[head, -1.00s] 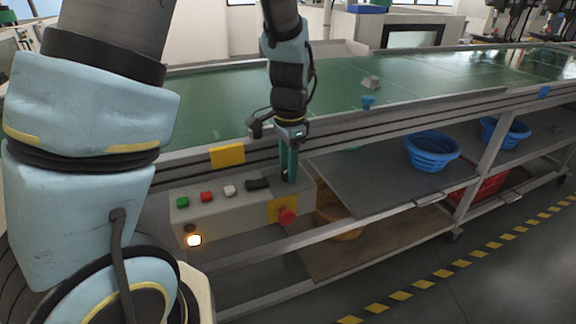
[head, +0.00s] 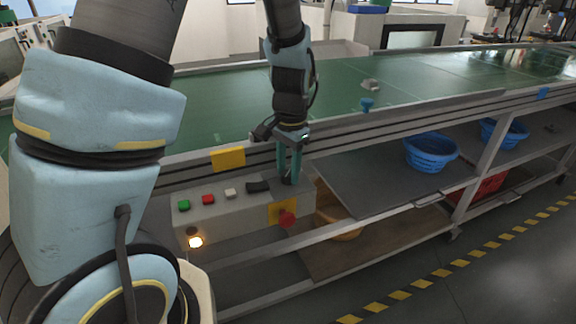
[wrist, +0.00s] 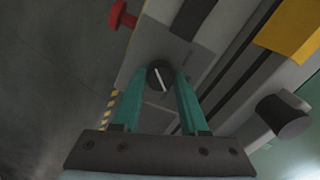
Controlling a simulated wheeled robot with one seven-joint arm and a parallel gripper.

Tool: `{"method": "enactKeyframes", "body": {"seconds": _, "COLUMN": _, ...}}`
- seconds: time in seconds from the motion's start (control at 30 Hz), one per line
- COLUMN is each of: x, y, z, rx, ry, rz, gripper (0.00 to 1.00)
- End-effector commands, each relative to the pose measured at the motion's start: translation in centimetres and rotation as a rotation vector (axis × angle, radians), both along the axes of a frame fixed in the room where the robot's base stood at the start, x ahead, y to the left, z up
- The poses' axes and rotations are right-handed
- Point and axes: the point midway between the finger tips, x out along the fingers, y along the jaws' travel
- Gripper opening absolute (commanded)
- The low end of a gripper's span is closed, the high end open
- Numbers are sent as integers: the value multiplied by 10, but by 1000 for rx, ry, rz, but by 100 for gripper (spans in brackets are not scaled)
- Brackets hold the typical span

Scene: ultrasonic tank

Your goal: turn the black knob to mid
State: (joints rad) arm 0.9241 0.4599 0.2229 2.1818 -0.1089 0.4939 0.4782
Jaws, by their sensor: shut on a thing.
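The black knob (wrist: 157,76) sits on the grey control box (head: 215,220), near the right end of its top. It is round with a white pointer line, which slants slightly from upright in the wrist view. My gripper (wrist: 160,80) has its two teal fingers closed on either side of the knob. In the head view my gripper (head: 289,179) points straight down at the box, and its fingers hide most of the knob. Any scale marks around the knob are too small to read.
Green (head: 183,205), red (head: 208,199) and white (head: 231,193) buttons and a black switch (head: 257,186) line the box top. A red stop button (head: 287,218) is on its front, above a lit lamp (head: 195,242) further left. The green conveyor (head: 330,95) runs behind.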

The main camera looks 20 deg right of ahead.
Motion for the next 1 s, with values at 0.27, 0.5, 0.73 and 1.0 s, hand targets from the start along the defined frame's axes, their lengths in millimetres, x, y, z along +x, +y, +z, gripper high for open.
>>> {"method": "enactKeyframes", "body": {"seconds": 0.27, "x": 1, "y": -1, "z": 3, "rx": -1, "ry": -1, "rz": 262, "gripper": 0}}
{"method": "enactKeyframes", "body": {"seconds": 0.5, "x": 1, "y": -2, "z": 3, "rx": -2, "ry": -2, "rz": 469, "gripper": 0}}
{"method": "enactKeyframes", "body": {"seconds": 0.73, "x": 1, "y": -2, "z": 2, "rx": -2, "ry": -2, "rz": 618, "gripper": 0}}
{"method": "enactKeyframes", "body": {"seconds": 1.0, "x": 2, "y": -2, "z": 1, "rx": -3, "ry": -2, "rz": 712, "gripper": 0}}
